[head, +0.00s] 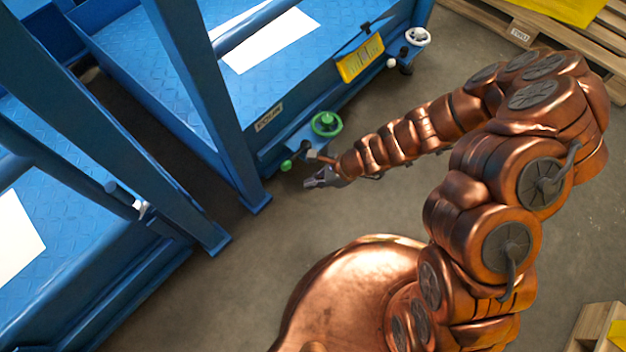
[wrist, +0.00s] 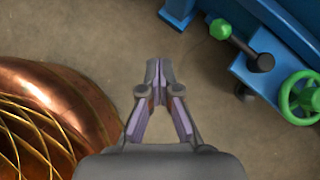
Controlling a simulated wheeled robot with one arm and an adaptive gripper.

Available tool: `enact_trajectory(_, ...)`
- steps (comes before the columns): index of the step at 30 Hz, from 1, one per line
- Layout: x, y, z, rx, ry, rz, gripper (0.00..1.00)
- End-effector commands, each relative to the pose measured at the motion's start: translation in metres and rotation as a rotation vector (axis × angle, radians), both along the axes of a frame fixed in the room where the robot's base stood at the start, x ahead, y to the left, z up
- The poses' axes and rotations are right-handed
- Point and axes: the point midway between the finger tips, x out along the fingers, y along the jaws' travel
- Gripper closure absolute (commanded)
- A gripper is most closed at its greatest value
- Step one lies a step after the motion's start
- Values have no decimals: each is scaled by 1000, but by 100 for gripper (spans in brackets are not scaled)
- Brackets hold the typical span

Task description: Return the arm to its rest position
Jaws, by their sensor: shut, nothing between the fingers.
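My copper-coloured arm (head: 410,135) reaches from the right of the head view toward the blue machine frame, bent at several joints. My gripper (head: 318,179) is at its end, low over the floor near the green handwheel. In the wrist view my gripper (wrist: 159,78) has its fingertips together, with nothing between them and bare floor behind. It is apart from the blue frame and the green parts. My copper base shows at the left of the wrist view.
A green handwheel (head: 326,124) and a green-knobbed lever (wrist: 221,30) sit on the blue bench (head: 275,150) close by. A white handwheel (head: 417,37) is farther back. Wooden pallets (head: 520,35) stand at the back right. Grey floor (head: 300,225) is clear below the gripper.

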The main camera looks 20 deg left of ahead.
Motion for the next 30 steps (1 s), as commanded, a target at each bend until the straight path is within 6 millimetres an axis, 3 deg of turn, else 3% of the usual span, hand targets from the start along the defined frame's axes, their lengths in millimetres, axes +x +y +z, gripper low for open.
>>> enact_trajectory(17, 1, 1, 7, 7, -6, 9, 100)
enact_trajectory(20, 4, 3, 33, 30, -36, 43, 100)
enact_trajectory(30, 12, 2, 196, 153, -257, 322, 100)
